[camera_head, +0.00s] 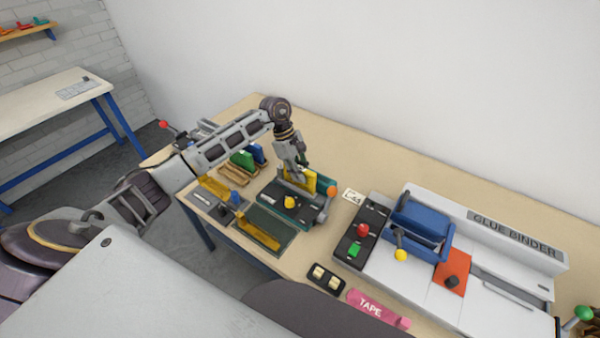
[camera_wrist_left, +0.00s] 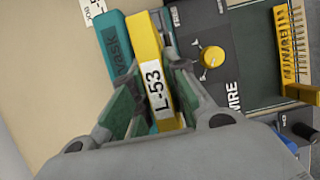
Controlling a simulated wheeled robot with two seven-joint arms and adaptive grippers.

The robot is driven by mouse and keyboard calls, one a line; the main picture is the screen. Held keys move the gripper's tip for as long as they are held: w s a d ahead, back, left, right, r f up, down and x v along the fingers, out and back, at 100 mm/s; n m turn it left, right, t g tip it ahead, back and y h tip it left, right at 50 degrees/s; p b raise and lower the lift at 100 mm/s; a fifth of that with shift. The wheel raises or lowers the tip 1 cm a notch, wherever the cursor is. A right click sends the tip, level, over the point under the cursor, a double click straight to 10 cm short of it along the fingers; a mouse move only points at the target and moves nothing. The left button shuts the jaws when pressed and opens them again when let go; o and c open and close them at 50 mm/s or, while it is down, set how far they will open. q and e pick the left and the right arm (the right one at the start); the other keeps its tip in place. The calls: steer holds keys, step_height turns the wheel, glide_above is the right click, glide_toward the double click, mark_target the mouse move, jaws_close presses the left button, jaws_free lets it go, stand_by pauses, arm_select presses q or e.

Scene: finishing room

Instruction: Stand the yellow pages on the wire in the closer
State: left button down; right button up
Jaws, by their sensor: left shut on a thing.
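The yellow pages (camera_head: 303,179), a block labelled L-53 in the left wrist view (camera_wrist_left: 156,88), are between the fingers of my left gripper (camera_head: 298,168). That gripper (camera_wrist_left: 152,105) is shut on them and points down. The closer (camera_head: 287,209) is a dark and teal machine with a yellow knob and an orange-red ball on its right. The pages are upright over its back part, beside a teal bar (camera_wrist_left: 115,45) in the left wrist view. The wire is not visible, and I cannot tell whether the pages touch the closer. My right gripper is out of view.
A wooden rack (camera_head: 232,173) with green and blue blocks stands left of the closer. A dark tray with a yellow strip (camera_head: 259,235) lies in front. The glue binder (camera_head: 505,235), a pink tape piece (camera_head: 378,308) and a small black box (camera_head: 326,278) are to the right.

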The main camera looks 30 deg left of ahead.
arm_select(q)
steer(key=shift+f, duration=0.2)
steer(key=c, duration=1.7)
jaws_free()
steer(key=shift+a+r, duration=0.1)
steer(key=shift+r, duration=0.05)
steer(key=shift+p+v, duration=0.45)
steer(key=shift+v, duration=1.75)
steer(key=shift+p+v, duration=0.8)
steer(key=shift+v, duration=2.35)
steer(key=shift+s, duration=0.1)
